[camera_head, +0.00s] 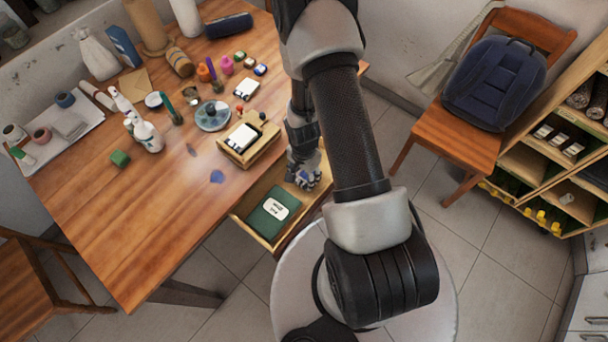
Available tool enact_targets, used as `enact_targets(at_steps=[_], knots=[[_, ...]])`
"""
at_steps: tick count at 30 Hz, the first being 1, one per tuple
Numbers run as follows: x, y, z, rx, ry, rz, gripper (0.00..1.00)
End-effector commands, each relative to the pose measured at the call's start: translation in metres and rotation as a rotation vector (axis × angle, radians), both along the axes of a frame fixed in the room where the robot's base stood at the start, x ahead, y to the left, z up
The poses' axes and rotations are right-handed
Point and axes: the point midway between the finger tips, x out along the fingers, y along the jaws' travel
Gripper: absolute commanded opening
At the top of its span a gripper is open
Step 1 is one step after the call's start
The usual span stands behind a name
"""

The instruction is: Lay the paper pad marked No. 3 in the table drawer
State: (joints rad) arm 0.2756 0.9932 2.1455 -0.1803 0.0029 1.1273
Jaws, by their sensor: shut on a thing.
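The table drawer (251,235) is pulled open at the table's near right edge. A dark green pad or book (264,224) with a white label lies flat in it; the label's print is too small to read. My gripper (307,181) is low over the drawer's right part, pointing down, to the right of the green item and apart from it. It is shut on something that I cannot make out. I cannot read a No. 3 on either.
A chair with a blue backpack (494,83) and a shelf unit (560,140) stand at right.

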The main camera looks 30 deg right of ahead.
Motion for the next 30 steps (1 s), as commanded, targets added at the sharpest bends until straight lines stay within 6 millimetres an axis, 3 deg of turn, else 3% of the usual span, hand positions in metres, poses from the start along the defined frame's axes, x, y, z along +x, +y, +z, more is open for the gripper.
enact_targets(at_steps=[4,5,13,24,30], knots=[[0.000,0.000,-0.005,0.000,0.000,0.000,0.24],[0.000,0.000,-0.004,0.000,0.000,0.000,0.50],[0.000,0.000,-0.003,0.000,0.000,0.000,0.68],[0.000,0.000,-0.001,0.000,0.001,0.000,0.68],[0.000,0.000,0.021,0.000,0.000,0.000,0.68]])
